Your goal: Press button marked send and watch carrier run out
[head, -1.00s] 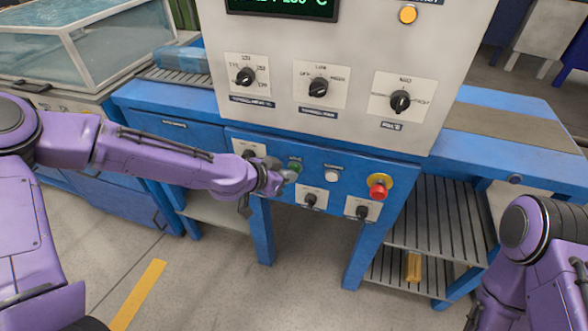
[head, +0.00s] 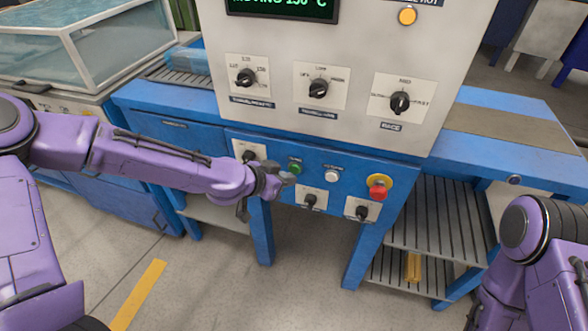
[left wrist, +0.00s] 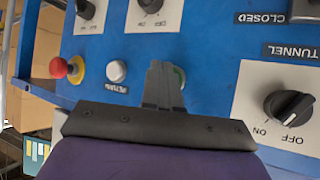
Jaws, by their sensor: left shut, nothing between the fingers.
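The green button (head: 295,167) sits on the blue front panel; its label is too small to read in the head view. My left gripper (head: 286,178) is shut and empty, with its tips just in front of and below that button. In the left wrist view the shut fingers (left wrist: 162,85) partly cover the green button (left wrist: 180,77); I cannot tell whether they touch it. The display (head: 283,6) reads "MOVING 150 °C". A blue, clear-looking load (head: 186,60) lies on the left rollers, partly behind the machine housing; it may be the carrier. My right gripper does not show.
A white button (head: 331,176), marked RETURN in the wrist view, and a red mushroom button (head: 378,187) sit to the right. Black knobs (head: 311,200) surround the buttons. A slatted shelf (head: 435,215) stands at the lower right. An amber lamp (head: 407,16) is lit.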

